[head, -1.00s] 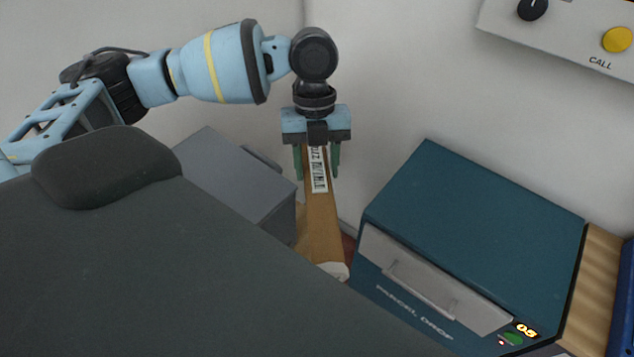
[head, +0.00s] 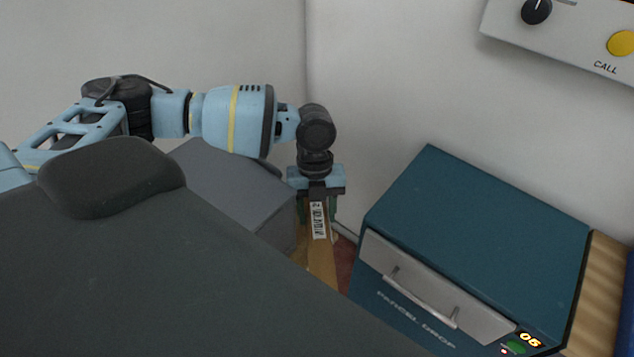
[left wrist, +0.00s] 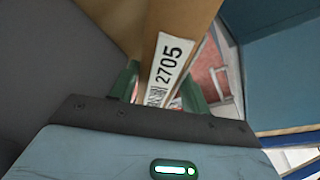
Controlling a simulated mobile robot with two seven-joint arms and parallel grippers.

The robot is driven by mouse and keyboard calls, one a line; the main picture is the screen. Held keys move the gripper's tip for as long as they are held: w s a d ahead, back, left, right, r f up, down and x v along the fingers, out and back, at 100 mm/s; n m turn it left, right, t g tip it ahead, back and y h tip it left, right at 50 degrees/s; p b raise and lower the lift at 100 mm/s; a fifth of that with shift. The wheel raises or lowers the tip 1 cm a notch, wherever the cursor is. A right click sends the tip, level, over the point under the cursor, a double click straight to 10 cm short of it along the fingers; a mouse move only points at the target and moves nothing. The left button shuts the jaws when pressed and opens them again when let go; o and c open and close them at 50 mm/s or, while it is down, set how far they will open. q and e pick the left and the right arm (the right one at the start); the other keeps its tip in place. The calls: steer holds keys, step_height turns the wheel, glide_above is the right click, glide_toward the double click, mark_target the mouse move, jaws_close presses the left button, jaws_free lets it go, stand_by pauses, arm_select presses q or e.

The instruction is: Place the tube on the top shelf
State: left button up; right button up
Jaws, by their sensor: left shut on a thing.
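The tube (head: 321,262) is brown cardboard with a white printed label. My left gripper (head: 318,212) is shut on it near its upper end, and the tube hangs down from the fingers. Its lower part is hidden behind my own dark body in the head view. In the left wrist view the tube (left wrist: 180,22) stands between the green fingers (left wrist: 160,90), with a label reading 2705. I cannot make out a top shelf in these frames. My right gripper is not in view.
A teal parcel drop box (head: 480,220) with a handled front flap stands to the right of the tube. A grey box (head: 240,195) stands close on the left. A wall panel (head: 575,30) with a yellow call button is at upper right. A narrow gap lies between the boxes.

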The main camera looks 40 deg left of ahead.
mark_target(317, 219)
arm_select(q)
steer(key=shift+f, duration=1.35)
steer(key=o, duration=1.3)
steer(key=shift+f, duration=0.15)
steer(key=v, duration=1.2)
